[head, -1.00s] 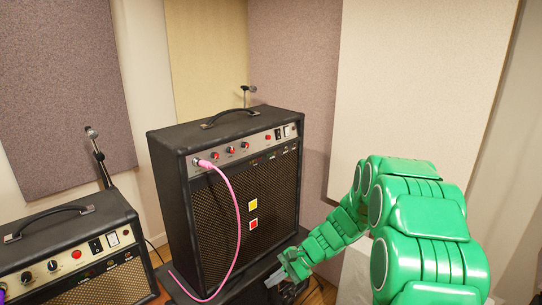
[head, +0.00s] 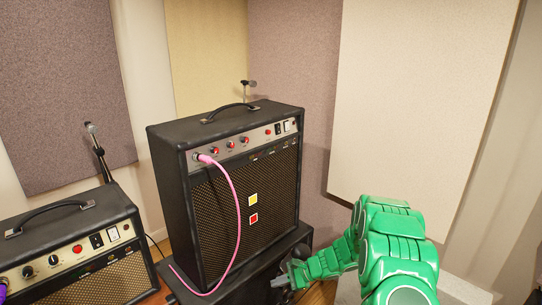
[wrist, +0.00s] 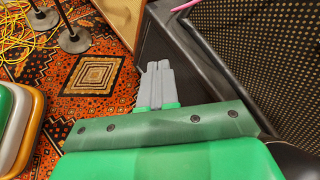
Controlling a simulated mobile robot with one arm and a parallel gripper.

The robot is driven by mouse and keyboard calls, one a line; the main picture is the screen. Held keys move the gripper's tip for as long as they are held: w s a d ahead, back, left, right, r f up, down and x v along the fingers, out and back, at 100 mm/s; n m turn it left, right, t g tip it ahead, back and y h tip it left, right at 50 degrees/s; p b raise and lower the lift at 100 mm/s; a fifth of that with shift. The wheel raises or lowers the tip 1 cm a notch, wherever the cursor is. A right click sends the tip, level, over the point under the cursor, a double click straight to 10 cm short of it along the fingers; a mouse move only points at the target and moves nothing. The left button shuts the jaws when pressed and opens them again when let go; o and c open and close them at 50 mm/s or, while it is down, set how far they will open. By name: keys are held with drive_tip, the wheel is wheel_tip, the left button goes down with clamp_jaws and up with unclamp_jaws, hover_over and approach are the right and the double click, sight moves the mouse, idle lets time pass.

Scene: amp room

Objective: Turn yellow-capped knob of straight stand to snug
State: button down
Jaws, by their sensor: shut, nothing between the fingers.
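My gripper (head: 281,281) is low in front of the large amp's lower right corner. In the wrist view its two grey fingers (wrist: 156,68) are together with nothing between them. One microphone on a stand (head: 97,150) rises behind the small amp at left. Another microphone (head: 248,83) shows above the large amp, its stand mostly hidden. In the wrist view two dark round stand bases with poles (wrist: 75,39) (wrist: 43,18) stand on the carpet, apart from the gripper. I see no yellow-capped knob, and cannot tell which stand is the straight one.
The large black amp (head: 245,180) stands on a dark box, with a pink cable (head: 238,215) plugged into its front. A smaller amp (head: 75,250) is at left. Yellow cable (wrist: 14,35) lies on the patterned carpet (wrist: 93,75). Stacked trays (wrist: 22,125) are at the wrist view's left.

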drive_tip(key=w+d+f+m+t+h, duration=0.1)
drive_tip(key=w+d+f+m+t, duration=0.3)
drive_tip(key=f, duration=0.6)
drive_tip(key=d+f+m+t+h, duration=0.1)
drive_tip(key=d+f+m, duration=0.45)
drive_tip(key=f, duration=0.55)
drive_tip(key=w+d+f+m+t+h, duration=0.1)
drive_tip(key=d+f+m+t, duration=0.3)
drive_tip(key=f, duration=0.6)
drive_tip(key=w+a+g, duration=0.1)
drive_tip(key=w+a, duration=0.3)
drive_tip(key=w, duration=0.1)
drive_tip(key=shift+w, duration=0.15)
drive_tip(key=shift+s+a+r, duration=0.1)
drive_tip(key=shift+s+a, duration=0.45)
drive_tip(key=shift+s, duration=0.05)
drive_tip(key=shift+s+a, duration=0.2)
drive_tip(key=shift+s, duration=0.05)
idle(0.8)
